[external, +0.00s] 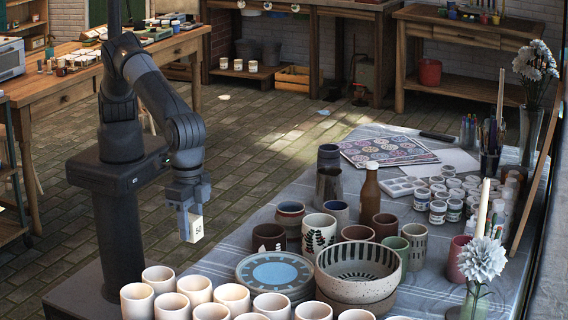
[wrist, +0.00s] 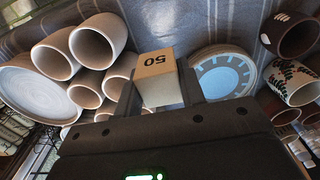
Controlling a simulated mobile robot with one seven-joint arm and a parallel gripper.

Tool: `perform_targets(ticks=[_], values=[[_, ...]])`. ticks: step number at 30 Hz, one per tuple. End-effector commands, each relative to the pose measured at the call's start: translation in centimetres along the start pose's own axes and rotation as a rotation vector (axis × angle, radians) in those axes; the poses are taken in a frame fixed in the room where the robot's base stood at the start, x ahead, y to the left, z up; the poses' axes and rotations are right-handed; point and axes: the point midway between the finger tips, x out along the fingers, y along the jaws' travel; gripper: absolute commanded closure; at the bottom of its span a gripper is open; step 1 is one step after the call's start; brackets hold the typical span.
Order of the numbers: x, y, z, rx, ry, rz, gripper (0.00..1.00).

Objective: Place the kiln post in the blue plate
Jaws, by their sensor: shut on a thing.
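The kiln post is a small pale block marked 50 (external: 196,229), and it also shows in the wrist view (wrist: 157,72). My gripper (external: 189,222) is shut on it and holds it in the air, left of the table's edge. In the wrist view the blue plate (wrist: 222,74) is to the right of the block, partly hidden by a gripper finger. The post is apart from the plate.
Several cream cups (external: 195,289) stand left of and in front of the plate stack. A large striped bowl (external: 357,270) stands close on its right. Dark and patterned mugs (external: 268,238) stand behind it. A brown bottle (external: 370,193) rises farther back.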

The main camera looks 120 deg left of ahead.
Motion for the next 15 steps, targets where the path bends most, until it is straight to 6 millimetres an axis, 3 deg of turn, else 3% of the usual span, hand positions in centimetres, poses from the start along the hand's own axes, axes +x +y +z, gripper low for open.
perform_targets(ticks=[7,15], values=[[0.0,-1.1,-2.6,-0.002,-0.001,-0.002,0.90],[3.6,-4.2,-7.7,-0.002,-0.001,-0.003,0.90]])
